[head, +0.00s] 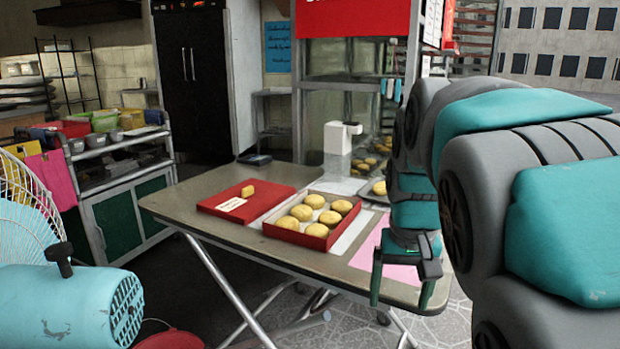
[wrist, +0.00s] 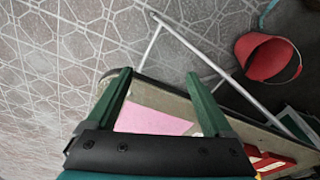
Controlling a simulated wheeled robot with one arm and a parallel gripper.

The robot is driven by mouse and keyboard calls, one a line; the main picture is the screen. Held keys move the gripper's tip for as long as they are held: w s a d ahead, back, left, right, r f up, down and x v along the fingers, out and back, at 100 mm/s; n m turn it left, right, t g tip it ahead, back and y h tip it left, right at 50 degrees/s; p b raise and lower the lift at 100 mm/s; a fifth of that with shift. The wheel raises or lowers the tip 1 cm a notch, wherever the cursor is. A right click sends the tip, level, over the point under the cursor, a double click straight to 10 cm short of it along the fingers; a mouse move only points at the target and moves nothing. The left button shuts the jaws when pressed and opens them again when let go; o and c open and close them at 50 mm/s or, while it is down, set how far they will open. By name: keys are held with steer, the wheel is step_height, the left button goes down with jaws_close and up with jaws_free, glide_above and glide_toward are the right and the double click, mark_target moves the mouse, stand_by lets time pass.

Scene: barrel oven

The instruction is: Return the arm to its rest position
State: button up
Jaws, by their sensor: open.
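My gripper (head: 402,285) hangs pointing down in front of the table's near right edge in the head view. Its two green fingers are apart with nothing between them. In the wrist view the open gripper (wrist: 162,90) shows the table edge and a pink sheet (wrist: 155,121) beyond and between its fingers. My arm, grey with teal covers, fills the right side of the head view and bends down to the gripper.
A folding table (head: 200,185) holds a red box of yellow buns (head: 317,213), its red lid (head: 225,205) and a white dispenser (head: 338,138). A teal fan (head: 75,305) stands at the left. A red bucket (wrist: 262,62) is on the floor. A glass cabinet (head: 345,75) stands behind.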

steer(key=s+f+g, duration=0.1)
steer(key=s+f, duration=0.6)
steer(key=s, duration=0.4)
steer(key=s+f+n+g, duration=0.1)
steer(key=s+f+g, duration=0.1)
steer(key=s+f, duration=0.6)
steer(key=s, duration=0.4)
steer(key=shift+s+d+n, duration=0.2)
steer(key=shift+n, duration=0.1)
